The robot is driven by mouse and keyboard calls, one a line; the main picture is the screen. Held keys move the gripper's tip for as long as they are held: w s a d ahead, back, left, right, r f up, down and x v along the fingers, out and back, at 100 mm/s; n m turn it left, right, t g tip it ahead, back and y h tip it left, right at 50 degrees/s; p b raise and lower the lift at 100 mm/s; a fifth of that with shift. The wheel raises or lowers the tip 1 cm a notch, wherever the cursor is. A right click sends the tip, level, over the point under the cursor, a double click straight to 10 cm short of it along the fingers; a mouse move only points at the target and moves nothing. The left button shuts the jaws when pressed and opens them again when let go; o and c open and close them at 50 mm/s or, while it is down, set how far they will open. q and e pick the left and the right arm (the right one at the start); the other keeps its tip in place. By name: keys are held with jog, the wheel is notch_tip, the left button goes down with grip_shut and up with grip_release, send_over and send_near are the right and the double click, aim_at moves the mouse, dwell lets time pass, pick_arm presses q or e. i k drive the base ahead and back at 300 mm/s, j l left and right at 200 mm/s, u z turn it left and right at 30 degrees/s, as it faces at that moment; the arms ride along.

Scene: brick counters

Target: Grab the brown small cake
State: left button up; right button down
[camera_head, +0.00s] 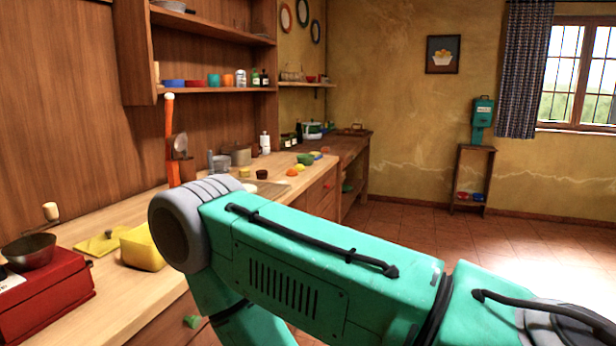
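A small dark brown round item (262,174) sits on the wooden counter (125,300), left of the picture's middle. It looks like the brown small cake, but it is too small to be sure. A small yellowish item (244,172) stands just left of it. A teal arm of mine comes in from the lower right and bends down in front of the counter. It hides part of the counter edge. Neither of my grippers is in view.
A red appliance with a pan (30,252), a yellow container (143,247) and a tall orange upright thing (171,135) stand on the near counter. Fruit-like items (305,159) lie farther back. The tiled floor (420,225) at right is open.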

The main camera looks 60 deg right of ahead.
aim_at(262, 175)
jog(key=z, duration=1.5)
jog(key=i+l+z, duration=0.3)
jog(key=i, duration=0.15)
jog(key=i+l+z, duration=0.1)
jog(key=i+z, duration=0.2)
jog(key=i+l, duration=0.15)
jog(key=i, duration=0.5)
jog(key=i+l, duration=0.15)
jog(key=i, duration=0.45)
jog(key=i+l, duration=0.15)
jog(key=i, duration=0.5)
